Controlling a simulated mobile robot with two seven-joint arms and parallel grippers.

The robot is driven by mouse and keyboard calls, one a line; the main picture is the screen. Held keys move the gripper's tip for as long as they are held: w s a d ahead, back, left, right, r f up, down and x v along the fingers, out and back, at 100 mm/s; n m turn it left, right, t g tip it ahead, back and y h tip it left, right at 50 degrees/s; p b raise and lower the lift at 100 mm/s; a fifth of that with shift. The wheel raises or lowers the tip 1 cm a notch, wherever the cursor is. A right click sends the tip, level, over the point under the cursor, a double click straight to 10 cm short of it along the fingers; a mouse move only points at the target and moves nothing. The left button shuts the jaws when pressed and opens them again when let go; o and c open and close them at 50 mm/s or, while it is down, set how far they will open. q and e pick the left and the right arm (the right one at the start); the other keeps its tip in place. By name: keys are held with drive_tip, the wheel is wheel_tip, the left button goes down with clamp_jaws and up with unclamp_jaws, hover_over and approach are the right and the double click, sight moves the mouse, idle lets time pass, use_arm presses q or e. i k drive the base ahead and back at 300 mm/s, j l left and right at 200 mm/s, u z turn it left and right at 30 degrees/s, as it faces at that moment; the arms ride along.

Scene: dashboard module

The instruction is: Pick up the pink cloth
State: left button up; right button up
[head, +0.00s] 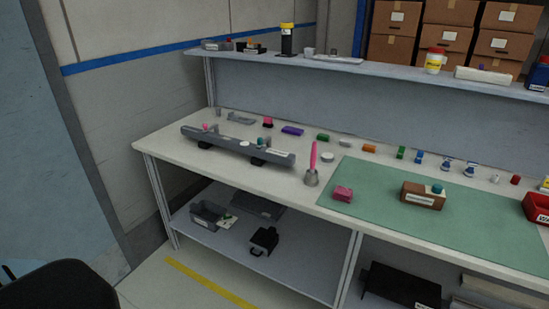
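A small pink block-like folded piece (343,193), which looks like the pink cloth, lies near the front left edge of the green mat (385,226) on the workbench. Its top and front side show and nothing covers it. Neither of my grippers is in the head view.
A grey cone-shaped holder (311,178) with a tall pink piece stands just left of the cloth. A brown block (416,200) sits to its right. A long grey dashboard part (225,146) lies at left. Small coloured items line the back. The mat's front is clear.

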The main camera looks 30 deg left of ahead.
sight(341, 193)
drive_tip(key=i+l+u, duration=0.35)
drive_tip(key=i+l, duration=0.15)
drive_tip(key=i+l+u, duration=0.3)
drive_tip(key=i+l, duration=0.15)
drive_tip(key=l, duration=0.2)
